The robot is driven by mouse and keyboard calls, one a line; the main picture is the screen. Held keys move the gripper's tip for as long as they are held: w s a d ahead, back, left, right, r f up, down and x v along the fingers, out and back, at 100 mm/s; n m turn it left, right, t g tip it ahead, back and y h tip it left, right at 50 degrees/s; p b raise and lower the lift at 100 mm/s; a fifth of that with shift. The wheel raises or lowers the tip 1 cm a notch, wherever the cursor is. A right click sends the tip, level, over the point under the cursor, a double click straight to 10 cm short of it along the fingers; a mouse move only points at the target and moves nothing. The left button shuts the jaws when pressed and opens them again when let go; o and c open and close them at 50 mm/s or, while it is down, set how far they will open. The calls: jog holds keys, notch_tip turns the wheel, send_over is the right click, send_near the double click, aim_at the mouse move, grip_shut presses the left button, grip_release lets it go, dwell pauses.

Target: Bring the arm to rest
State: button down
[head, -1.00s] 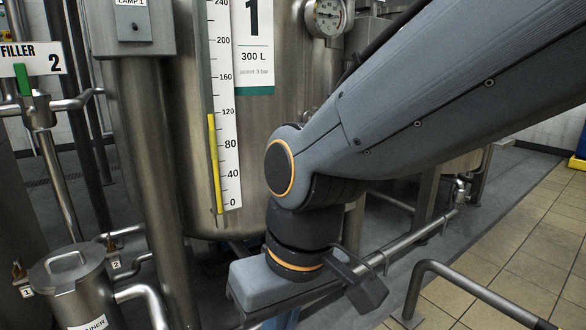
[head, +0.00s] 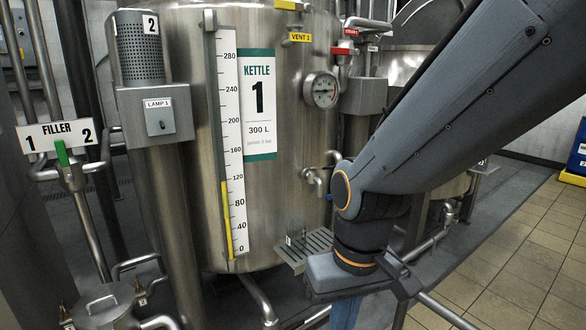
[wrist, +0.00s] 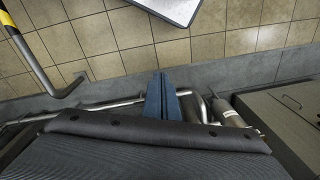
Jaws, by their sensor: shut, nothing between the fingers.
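My arm reaches in from the upper right in the head view, its wrist bent down in front of the kettle's lower right. My gripper (wrist: 162,98) shows in the wrist view as two blue fingers pressed together, with nothing between them. In the head view only a blue part of it (head: 345,313) shows below the wrist, cut off by the bottom edge. The steel kettle 1 (head: 290,190) stands behind the arm, with a scale strip (head: 226,150) whose yellow bar reaches a little under 120.
A dial gauge (head: 321,90), a grated shelf (head: 306,250) and a lamp box (head: 159,117) are on or near the kettle. The filler sign (head: 58,134) and a lidded strainer pot (head: 103,304) are at left. Tiled floor (head: 520,240) is open at right. A striped post (wrist: 28,45) shows in the wrist view.

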jog(key=s+d+r+m+p, duration=0.2)
jog(key=d+r+m+p, duration=0.1)
jog(key=d+r+p, duration=0.8)
notch_tip(320, 180, up, 3)
jog(key=p, duration=0.6)
jog(key=shift+s+d+r+h+p, duration=0.15)
jog(key=shift+d+r+h+p, duration=0.05)
jog(key=shift+d+h+p, duration=0.2)
